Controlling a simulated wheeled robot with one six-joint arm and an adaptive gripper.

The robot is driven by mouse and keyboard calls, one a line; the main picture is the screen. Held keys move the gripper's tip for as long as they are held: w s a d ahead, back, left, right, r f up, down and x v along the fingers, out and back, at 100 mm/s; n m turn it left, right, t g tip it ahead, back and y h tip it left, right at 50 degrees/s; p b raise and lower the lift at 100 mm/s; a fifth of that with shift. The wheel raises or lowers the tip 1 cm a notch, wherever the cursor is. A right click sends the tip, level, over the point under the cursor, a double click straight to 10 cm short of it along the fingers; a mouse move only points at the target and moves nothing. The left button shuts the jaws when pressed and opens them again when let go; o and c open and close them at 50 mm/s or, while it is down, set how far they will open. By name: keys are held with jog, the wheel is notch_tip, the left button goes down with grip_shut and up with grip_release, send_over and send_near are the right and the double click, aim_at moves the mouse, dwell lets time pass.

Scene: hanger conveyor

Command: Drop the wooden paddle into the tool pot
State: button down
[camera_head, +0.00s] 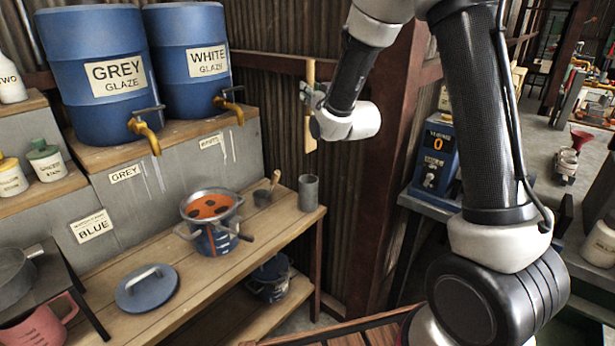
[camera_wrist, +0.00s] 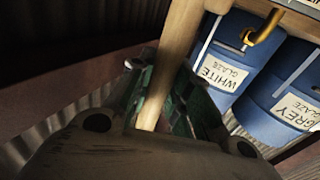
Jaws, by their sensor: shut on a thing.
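My gripper (camera_head: 318,97) is shut on the wooden paddle (camera_head: 311,132), a pale wooden strip held upright in the air. The paddle sticks out above and below the jaws. In the wrist view the paddle (camera_wrist: 182,50) runs between the dark green fingers of my gripper (camera_wrist: 168,100). A plain grey cylinder, which looks like the tool pot (camera_head: 308,193), stands upright at the right end of the wooden bench. The paddle is well above this pot and apart from it. The inside of the pot is mostly hidden.
Blue glaze barrels (camera_head: 95,75) stand behind. A dark red post (camera_head: 385,190) rises right of the bench.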

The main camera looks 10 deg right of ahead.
aim_at(310, 144)
jog(key=shift+w+a+f, duration=0.15)
jog(key=shift+f, duration=0.2)
jog(key=shift+w+a+f, duration=0.1)
jog(key=shift+f, duration=0.25)
notch_tip(310, 144, down, 18)
jog(key=shift+f, duration=0.3)
jog(key=shift+f, duration=0.45)
jog(key=c, duration=1.3)
grip_release()
